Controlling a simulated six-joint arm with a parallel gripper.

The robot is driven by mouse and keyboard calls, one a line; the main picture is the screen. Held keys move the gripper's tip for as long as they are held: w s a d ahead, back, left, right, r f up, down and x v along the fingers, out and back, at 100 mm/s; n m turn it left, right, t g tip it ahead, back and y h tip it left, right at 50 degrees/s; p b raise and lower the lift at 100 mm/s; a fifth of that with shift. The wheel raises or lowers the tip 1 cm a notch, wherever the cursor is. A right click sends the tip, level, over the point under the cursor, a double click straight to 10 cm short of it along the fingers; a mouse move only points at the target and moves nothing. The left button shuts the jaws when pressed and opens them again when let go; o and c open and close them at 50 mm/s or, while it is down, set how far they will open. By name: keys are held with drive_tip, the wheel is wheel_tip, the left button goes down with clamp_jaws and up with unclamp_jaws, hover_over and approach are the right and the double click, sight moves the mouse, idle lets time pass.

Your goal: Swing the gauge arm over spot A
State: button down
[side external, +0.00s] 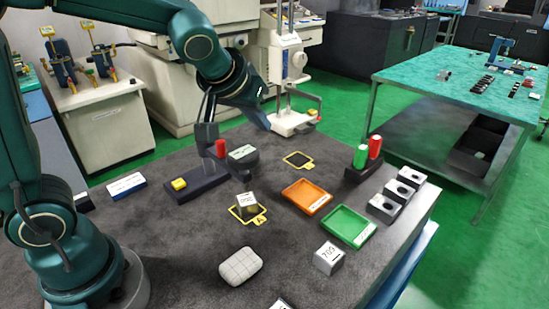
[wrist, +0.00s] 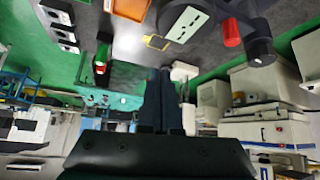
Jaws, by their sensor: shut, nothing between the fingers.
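The gauge stand has a dark base with a yellow button (side external: 178,184), an upright post (side external: 208,135) and a red knob (side external: 220,148), also in the wrist view (wrist: 231,32). A dark gauge head with a pale green label (side external: 243,153) is beside the post; the label also shows in the wrist view (wrist: 187,23). Where the gauge arm ends is hard to tell. Spot A (side external: 261,218) is a yellow-outlined mark with a numbered metal block (side external: 247,203) on it. My gripper (side external: 267,127) is above and behind the gauge head, apart from it. Its fingers (wrist: 164,72) are shut and empty.
Another yellow-outlined spot (side external: 298,159) lies behind an orange tray (side external: 306,197) and a green tray (side external: 348,227). Red and green cylinders (side external: 361,156), several metal blocks (side external: 383,207) and a pale rounded block (side external: 240,266) stand around. The table's left front is mostly clear.

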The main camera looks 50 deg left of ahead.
drive_tip(key=shift+s+a+r, duration=0.15)
drive_tip(key=shift+s+r, duration=0.7)
drive_tip(key=shift+r, duration=0.25)
drive_tip(key=shift+s+a+r, duration=0.15)
drive_tip(key=shift+s+r, duration=0.65)
drive_tip(key=shift+r, duration=0.25)
drive_tip(key=s+d+f+m+g+h, duration=0.1)
drive_tip(key=s+d+f+m, duration=0.1)
drive_tip(key=s, duration=0.5)
drive_tip(key=s+d+f+m+h, duration=0.1)
drive_tip(key=s+f+m, duration=0.1)
drive_tip(key=s+f, duration=0.2)
drive_tip(key=s, duration=0.3)
drive_tip(key=shift+s+d+g+h, duration=0.3)
drive_tip(key=shift+d+g, duration=0.1)
